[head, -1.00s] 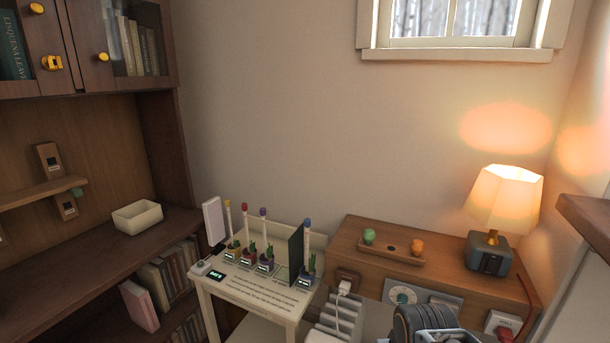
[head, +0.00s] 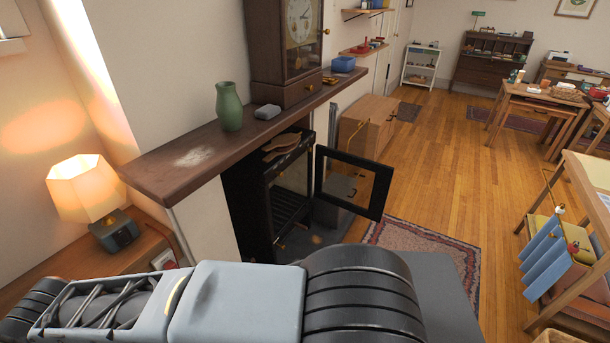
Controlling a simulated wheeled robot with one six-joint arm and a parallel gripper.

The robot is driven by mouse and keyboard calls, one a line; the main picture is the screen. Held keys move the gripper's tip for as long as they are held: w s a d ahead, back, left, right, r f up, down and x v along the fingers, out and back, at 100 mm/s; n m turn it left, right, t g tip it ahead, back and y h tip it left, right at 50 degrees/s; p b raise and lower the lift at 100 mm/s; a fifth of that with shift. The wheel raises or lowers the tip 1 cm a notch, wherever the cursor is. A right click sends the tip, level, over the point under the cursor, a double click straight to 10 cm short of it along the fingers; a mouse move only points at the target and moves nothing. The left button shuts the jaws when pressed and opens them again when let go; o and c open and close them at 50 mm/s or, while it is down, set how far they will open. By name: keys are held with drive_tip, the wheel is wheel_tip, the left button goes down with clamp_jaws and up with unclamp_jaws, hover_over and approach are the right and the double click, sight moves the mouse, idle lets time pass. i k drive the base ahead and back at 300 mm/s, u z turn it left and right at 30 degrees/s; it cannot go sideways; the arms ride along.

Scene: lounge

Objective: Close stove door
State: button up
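The black stove (head: 262,205) stands under the mantel shelf in the head view. Its framed glass door (head: 352,182) is swung wide open to the right, away from the stove's front opening. Dark bars or shelves show inside the opening. The stove's lower part is hidden behind my arm, which crosses the bottom of the view. My gripper is out of view, so its state does not show.
The mantel shelf (head: 180,162) carries a green vase (head: 229,106), a small grey object (head: 267,112) and a clock (head: 290,45). A lit lamp (head: 88,192) stands at left. A patterned rug (head: 425,240) lies right of the stove. Open wood floor (head: 430,165) stretches beyond.

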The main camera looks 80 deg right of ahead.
sight(383, 178)
drive_tip(key=k, duration=0.95)
drive_tip(key=z, duration=3.65)
drive_tip(key=i, duration=3.9)
drive_tip(key=u, duration=3.8)
